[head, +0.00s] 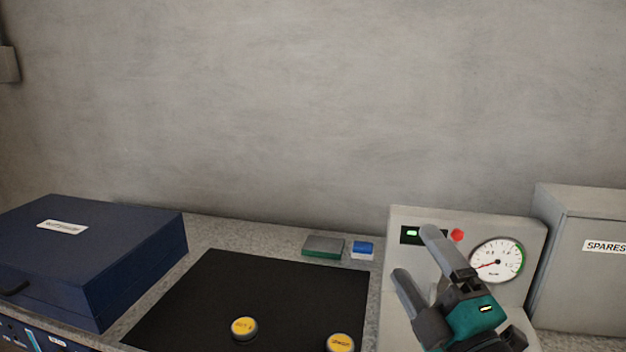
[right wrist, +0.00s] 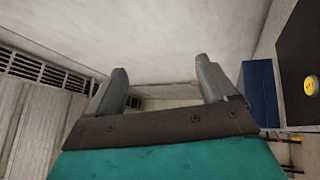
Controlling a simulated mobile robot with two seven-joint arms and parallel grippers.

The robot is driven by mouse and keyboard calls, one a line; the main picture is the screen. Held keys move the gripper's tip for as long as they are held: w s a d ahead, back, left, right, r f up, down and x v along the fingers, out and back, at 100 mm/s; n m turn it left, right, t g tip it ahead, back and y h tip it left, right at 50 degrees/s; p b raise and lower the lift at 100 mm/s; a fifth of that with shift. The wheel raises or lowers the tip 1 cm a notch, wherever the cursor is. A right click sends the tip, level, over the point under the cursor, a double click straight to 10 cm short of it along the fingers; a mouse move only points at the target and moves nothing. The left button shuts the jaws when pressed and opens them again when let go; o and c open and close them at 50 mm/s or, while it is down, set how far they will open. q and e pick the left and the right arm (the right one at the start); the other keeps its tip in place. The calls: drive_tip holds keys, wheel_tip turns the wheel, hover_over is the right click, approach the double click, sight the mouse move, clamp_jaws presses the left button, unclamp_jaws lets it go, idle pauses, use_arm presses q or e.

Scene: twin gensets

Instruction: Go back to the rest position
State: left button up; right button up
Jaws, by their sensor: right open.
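My right gripper (head: 418,258) is in front of the grey gauge panel (head: 535,240) at the right of the head view. Its two grey fingers are apart with nothing between them. In the right wrist view the fingers of the right gripper (right wrist: 160,88) are also spread and empty, with wall and ceiling behind them. The gripper hides part of the panel's lower middle. My left gripper is in neither view.
A black mat (head: 285,290) bears two yellow-topped round pieces (head: 244,327). A dark blue case (head: 95,250) stands left. A grey-green block (head: 323,246) and a blue-white block (head: 362,250) lie behind the mat. A grey SPARES box (head: 590,285) stands right of the panel.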

drive_tip(key=s+d+f+m+g+h, duration=0.2)
drive_tip(key=f+m+g, duration=0.15)
drive_tip(key=f, duration=0.25)
drive_tip(key=s+d+f+m+g+h, duration=0.2)
drive_tip(key=d+f+m+h, duration=0.1)
drive_tip(key=f+m, duration=0.25)
drive_tip(key=s+d+f+m+g+h, duration=0.2)
drive_tip(key=s+f+m+g, duration=0.15)
drive_tip(key=f, duration=0.25)
drive_tip(key=s+f+m+g, duration=0.5)
drive_tip(key=s+f+g, duration=0.4)
drive_tip(key=s, duration=0.5)
drive_tip(key=w+a+f+t+y, duration=0.2)
drive_tip(key=w+a+f+t, duration=0.1)
drive_tip(key=w+f+t, duration=0.4)
drive_tip(key=shift+a+f+t+y, duration=0.15)
drive_tip(key=shift+f+t+y, duration=0.25)
drive_tip(key=shift+f, duration=1.1)
drive_tip(key=shift+w, duration=0.1)
